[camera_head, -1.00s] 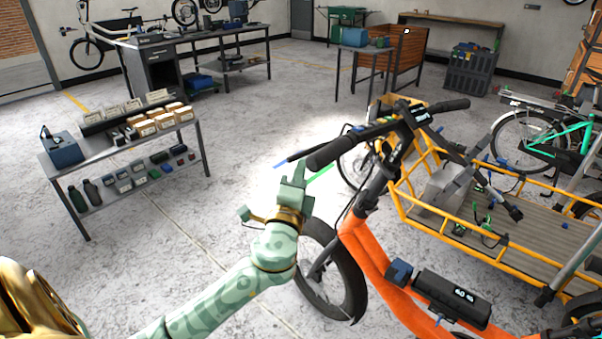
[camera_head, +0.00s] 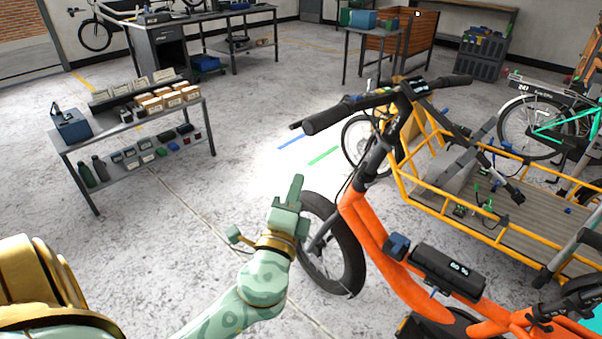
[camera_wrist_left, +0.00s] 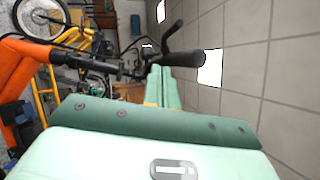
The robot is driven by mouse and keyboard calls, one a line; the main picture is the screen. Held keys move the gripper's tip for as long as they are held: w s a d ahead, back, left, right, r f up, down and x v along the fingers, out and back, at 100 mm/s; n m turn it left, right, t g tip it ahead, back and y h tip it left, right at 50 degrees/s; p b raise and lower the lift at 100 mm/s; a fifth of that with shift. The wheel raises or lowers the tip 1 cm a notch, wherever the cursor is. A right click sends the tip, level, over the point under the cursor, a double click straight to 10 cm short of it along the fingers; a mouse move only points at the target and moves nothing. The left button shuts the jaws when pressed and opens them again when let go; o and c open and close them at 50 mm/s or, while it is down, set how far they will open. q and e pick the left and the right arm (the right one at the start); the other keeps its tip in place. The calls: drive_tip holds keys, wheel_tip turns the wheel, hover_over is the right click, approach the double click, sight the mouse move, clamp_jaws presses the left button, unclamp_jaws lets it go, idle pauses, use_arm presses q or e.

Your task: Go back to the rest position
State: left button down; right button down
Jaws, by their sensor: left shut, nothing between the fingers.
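My left gripper (camera_head: 297,190) is shut and empty, pointing up beside the front wheel of the orange cargo bike (camera_head: 372,238) in the head view. It is below the bike's left handlebar grip (camera_head: 325,117) and apart from it. In the left wrist view my left gripper's fingers (camera_wrist_left: 160,85) lie together, with the black handlebar grip (camera_wrist_left: 185,58) just beyond them in the picture. My right gripper is not in view.
The orange bike with its yellow-railed cargo bed (camera_head: 500,222) fills the right side. A metal shelf table (camera_head: 130,128) with boxes and bottles stands at the left. Workbenches and a wooden crate (camera_head: 402,35) are at the back. The floor between is clear.

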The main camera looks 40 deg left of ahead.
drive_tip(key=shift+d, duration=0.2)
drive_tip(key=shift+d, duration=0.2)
